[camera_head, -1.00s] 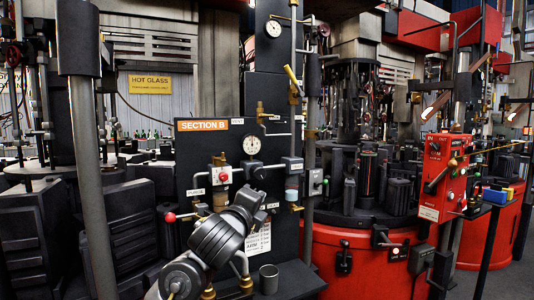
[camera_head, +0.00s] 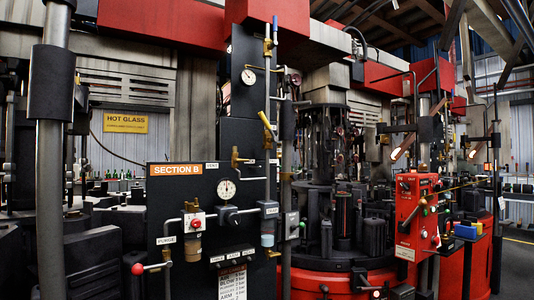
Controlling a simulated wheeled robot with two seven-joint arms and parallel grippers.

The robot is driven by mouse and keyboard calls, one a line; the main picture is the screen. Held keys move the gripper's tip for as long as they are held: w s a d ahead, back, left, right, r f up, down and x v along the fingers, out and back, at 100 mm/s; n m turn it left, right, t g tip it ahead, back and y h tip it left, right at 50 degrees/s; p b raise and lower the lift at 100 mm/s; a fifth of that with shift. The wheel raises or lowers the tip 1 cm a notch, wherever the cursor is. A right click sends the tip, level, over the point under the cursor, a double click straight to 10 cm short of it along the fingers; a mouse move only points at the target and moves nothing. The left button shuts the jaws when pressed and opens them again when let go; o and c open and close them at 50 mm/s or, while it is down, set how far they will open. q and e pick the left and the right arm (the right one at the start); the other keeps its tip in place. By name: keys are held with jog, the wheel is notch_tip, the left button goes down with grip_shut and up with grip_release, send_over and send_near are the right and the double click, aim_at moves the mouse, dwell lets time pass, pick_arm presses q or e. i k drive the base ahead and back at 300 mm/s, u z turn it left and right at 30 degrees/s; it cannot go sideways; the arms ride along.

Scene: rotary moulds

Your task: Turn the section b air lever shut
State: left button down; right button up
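The section B panel (camera_head: 205,195) is dark and stands left of the middle, with an orange "SECTION B" sign (camera_head: 177,169) on it. A yellow lever (camera_head: 266,124) sits on the vertical pipe at the panel's right side, slanting down to the right. No readable label marks it as the air lever. A brass valve (camera_head: 237,157) is near the "VENT" label. A red-ball lever (camera_head: 138,268) sticks out at the panel's lower left. Neither gripper is in view, and nothing of mine touches these parts.
A round gauge (camera_head: 226,188) and a red-knobbed purge valve (camera_head: 194,220) are on the panel. A thick grey post (camera_head: 50,190) stands at left. A red control box (camera_head: 416,215) stands at right, before red machine bases. Grey floor (camera_head: 518,265) shows at lower right.

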aim_at(274, 139)
jog(key=k, duration=1.1)
jog(key=z, duration=1.05)
jog(key=i, duration=1.45)
jog(key=u, duration=0.3)
